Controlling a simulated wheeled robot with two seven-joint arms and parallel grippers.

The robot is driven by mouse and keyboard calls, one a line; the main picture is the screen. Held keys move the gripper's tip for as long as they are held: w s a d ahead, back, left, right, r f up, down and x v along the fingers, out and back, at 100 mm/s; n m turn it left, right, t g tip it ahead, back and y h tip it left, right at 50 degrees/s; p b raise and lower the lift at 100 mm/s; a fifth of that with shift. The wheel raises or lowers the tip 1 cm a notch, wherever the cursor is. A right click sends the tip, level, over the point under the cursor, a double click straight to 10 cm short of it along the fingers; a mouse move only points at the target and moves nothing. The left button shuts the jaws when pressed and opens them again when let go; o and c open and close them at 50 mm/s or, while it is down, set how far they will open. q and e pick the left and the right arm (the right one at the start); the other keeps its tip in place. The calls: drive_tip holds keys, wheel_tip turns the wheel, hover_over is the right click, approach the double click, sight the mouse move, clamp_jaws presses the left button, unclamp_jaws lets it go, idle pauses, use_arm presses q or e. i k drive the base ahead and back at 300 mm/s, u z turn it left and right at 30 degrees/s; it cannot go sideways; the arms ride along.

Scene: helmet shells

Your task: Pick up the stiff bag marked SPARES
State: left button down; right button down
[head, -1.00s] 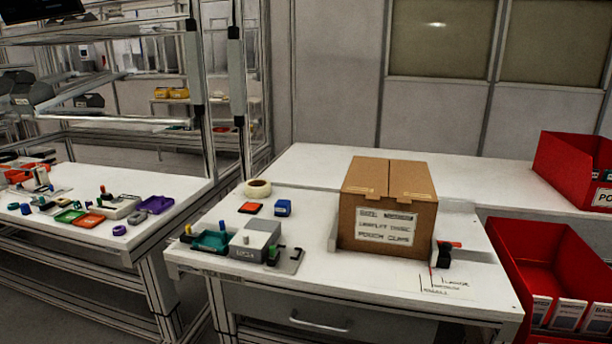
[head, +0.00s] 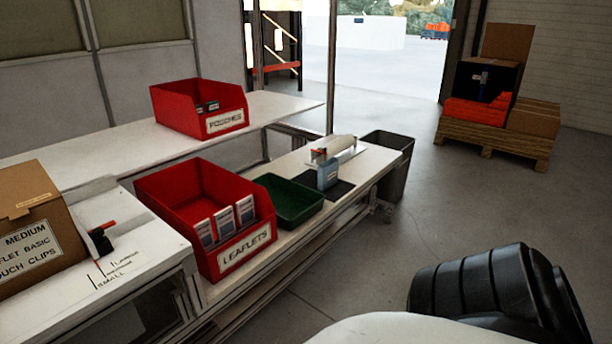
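I see no bag marked SPARES in the head view. The labels I can read are LEAFLETS on a red bin (head: 205,215), what looks like POUCHES on another red bin (head: 199,108), and MEDIUM on a cardboard box (head: 35,228) at the left edge. Neither of my grippers is in view. A black ribbed part and a white rounded surface at the bottom right look like parts of my own body.
A green tray (head: 290,201) and a blue-grey container (head: 327,174) sit on the bench right of the LEAFLETS bin. A grey waste bin (head: 388,167) stands beyond the bench end. A loaded pallet (head: 494,141) stands farther back. The floor (head: 400,240) between is clear.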

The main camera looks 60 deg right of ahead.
sight(328, 171)
drive_tip(key=z, duration=2.4)
drive_tip(key=k, duration=0.85)
drive_tip(key=z, duration=1.05)
drive_tip(key=i, duration=2.25)
drive_tip(key=u, duration=1.2)
drive_tip(key=i, duration=1.2)
drive_tip(key=u, duration=1.55)
drive_tip(key=i, duration=0.4)
drive_tip(key=u, duration=0.3)
